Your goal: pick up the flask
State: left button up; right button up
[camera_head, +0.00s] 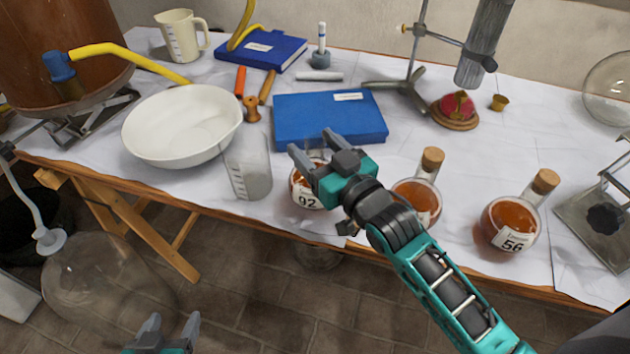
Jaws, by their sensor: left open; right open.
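Three round flasks with amber liquid stand near the table's front edge. One flask labelled 92 (304,196) is partly hidden under my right gripper (313,147). A middle flask (417,199) is corked, and my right arm overlaps its lower part. A flask labelled 56 (508,224) stands to the right, corked, its neck tilted to the right. My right gripper is open over the 92 flask; its neck is hidden, and I cannot tell whether the fingers touch it. My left gripper (172,327) is open and empty at the bottom, below the table edge.
A clear beaker (249,172) stands just left of the 92 flask. A white bowl (182,125) is further left. A blue book (330,118) lies behind the gripper. A clamp stand (410,88) is behind the middle flask. A large glass vessel (105,275) is at lower left.

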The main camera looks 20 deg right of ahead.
jog(key=shift+w, duration=0.2)
jog(key=shift+c, duration=0.4)
grip_shut()
dwell(0.3)
jog(key=shift+r, duration=0.15)
